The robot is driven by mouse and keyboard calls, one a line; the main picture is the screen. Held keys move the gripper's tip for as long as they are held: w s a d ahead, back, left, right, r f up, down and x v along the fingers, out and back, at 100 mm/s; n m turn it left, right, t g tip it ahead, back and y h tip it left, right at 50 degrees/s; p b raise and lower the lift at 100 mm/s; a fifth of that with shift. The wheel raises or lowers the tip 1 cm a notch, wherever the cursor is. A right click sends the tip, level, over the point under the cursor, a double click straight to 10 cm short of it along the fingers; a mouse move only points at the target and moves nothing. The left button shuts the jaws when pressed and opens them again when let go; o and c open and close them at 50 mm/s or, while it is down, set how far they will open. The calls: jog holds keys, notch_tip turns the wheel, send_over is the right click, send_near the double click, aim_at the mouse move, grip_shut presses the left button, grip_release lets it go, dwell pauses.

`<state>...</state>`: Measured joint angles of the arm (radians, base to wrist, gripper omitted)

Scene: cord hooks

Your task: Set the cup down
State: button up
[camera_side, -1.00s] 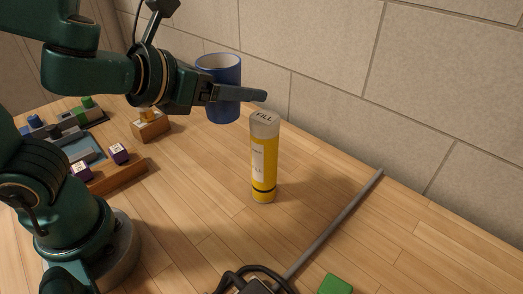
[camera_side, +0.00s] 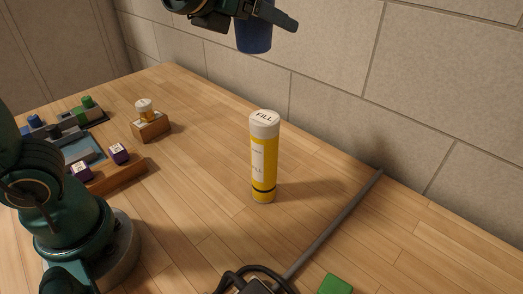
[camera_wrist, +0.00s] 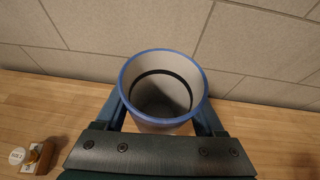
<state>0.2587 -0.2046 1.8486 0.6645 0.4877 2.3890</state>
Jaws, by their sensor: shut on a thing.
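The blue cup (camera_side: 254,38) is at the top of the side view, held in the air well above the table. My gripper (camera_side: 268,16) is shut on the cup, with a finger along its side; the cup's top is out of the frame or behind the gripper. In the wrist view the cup (camera_wrist: 163,87) is upright between my two fingers (camera_wrist: 163,110). Its blue rim, pale inner wall and a dark ring inside show, and no contents can be made out.
A yellow cylinder marked FILL (camera_side: 263,160) stands mid-table. A grey rod (camera_side: 335,222) lies to its right, with a green block (camera_side: 335,284) and dark cable in front. A wooden block with a white-topped piece (camera_side: 148,125) and purple cubes (camera_side: 119,152) are left. The wooden table (camera_side: 200,190) has clear areas.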

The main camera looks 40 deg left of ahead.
jog(key=w+d+f, duration=0.4)
jog(key=d+f, duration=0.2)
jog(key=shift+m+h, duration=0.8)
jog(key=shift+m, duration=0.1)
jog(key=shift+s+d+f, duration=1)
jog(key=shift+d+f, duration=0.7)
jog(key=shift+f, duration=1.85)
jog(key=shift+s+d+f, duration=1.05)
jog(key=shift+d+f, duration=0.6)
jog(key=shift+f, duration=1.85)
jog(key=shift+s+d+f, duration=1)
jog(key=shift+d+f, duration=0.7)
jog(key=shift+f, duration=1.85)
jog(key=shift+f, duration=0.6)
jog(key=o, duration=1.3)
